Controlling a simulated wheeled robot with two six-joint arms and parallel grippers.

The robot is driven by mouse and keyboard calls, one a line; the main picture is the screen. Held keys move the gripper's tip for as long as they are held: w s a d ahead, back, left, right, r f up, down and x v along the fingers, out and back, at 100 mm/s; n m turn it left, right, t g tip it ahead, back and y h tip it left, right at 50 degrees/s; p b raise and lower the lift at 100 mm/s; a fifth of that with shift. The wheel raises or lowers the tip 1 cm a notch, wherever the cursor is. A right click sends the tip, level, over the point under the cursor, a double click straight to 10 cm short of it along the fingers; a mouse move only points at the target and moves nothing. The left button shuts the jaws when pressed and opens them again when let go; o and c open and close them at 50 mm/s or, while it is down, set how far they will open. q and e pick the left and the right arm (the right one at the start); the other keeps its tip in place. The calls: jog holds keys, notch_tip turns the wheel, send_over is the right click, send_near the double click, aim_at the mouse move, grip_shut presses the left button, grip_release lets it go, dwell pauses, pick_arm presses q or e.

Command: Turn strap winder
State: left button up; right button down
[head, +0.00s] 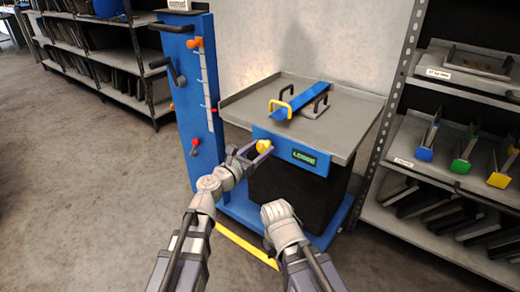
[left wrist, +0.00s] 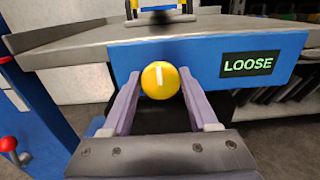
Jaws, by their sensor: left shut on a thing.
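The strap winder is a round yellow knob (head: 264,146) on the blue front panel (head: 318,163) of the cart. In the left wrist view the knob (left wrist: 160,80) has a white mark that stands nearly upright, leaning slightly left. A display (left wrist: 248,64) to its right reads LOOSE in green. My left gripper (head: 258,150) is shut on the knob, with a finger on each side of it in the left wrist view (left wrist: 158,86). My right arm ends low in front of the cart; its fingers do not show clearly in the head view (head: 278,214).
A grey tray table (head: 345,131) above the panel carries a blue strap bar (head: 300,99) with a yellow handle and dark handles. A blue post (head: 190,110) with levers stands at the left. Shelves (head: 440,190) with coloured-end tools stand close at the right. Open floor lies left.

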pick_arm(q)
jog(key=shift+c, duration=0.7)
jog(key=shift+m, duration=0.4)
jog(key=m, duration=0.5)
jog(key=shift+s+d+m, duration=0.1)
jog(key=shift+m, duration=0.3)
jog(key=m, duration=0.3)
jog(key=shift+f, duration=0.1)
jog(key=shift+d+m, duration=0.1)
jog(key=shift+m, duration=1.9)
jog(key=o, duration=1.3)
